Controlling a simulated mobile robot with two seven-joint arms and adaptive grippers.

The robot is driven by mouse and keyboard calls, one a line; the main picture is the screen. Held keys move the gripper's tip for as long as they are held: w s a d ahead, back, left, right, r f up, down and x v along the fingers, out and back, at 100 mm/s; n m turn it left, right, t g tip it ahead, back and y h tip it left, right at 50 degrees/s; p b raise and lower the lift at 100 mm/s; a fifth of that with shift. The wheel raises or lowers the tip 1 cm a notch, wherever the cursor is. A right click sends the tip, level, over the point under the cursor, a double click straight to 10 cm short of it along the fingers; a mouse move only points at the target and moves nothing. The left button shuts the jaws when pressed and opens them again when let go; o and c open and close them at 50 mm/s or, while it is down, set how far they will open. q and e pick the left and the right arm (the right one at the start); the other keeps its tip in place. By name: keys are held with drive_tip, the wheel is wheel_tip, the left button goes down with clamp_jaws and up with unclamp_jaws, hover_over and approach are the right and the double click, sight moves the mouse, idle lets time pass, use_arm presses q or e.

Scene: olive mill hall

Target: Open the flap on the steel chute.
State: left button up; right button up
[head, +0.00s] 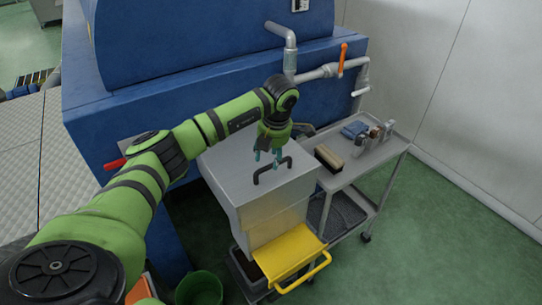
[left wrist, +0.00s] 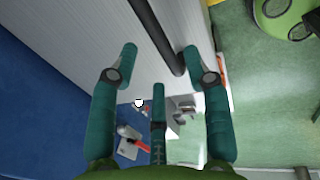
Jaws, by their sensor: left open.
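The steel chute (head: 262,210) is a grey box against the blue machine, with a black bar handle (head: 273,170) on its top. A yellow flap (head: 288,250) with a yellow bar handle (head: 306,274) slopes outward at the chute's lower front. My left gripper (head: 267,156) is open, with teal fingers pointing down just above the black handle. In the left wrist view, the black handle (left wrist: 158,35) shows beyond and between the spread fingertips (left wrist: 160,60). I cannot tell whether any finger touches it. My right gripper is not in view.
A grey cart (head: 345,178) with a brush (head: 329,158), a blue cloth (head: 355,130) and small containers stands right of the chute. A dark crate (head: 250,272) is under the flap, and a green bucket (head: 199,289) is to its left. Green floor at the right is clear.

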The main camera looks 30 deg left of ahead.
use_arm(q)
drive_tip(key=f, duration=0.2)
drive_tip(key=shift+w+a+f+p, duration=0.1)
drive_tip(key=shift+w+f+p, duration=0.2)
drive_tip(key=shift+f, duration=0.05)
clamp_jaws()
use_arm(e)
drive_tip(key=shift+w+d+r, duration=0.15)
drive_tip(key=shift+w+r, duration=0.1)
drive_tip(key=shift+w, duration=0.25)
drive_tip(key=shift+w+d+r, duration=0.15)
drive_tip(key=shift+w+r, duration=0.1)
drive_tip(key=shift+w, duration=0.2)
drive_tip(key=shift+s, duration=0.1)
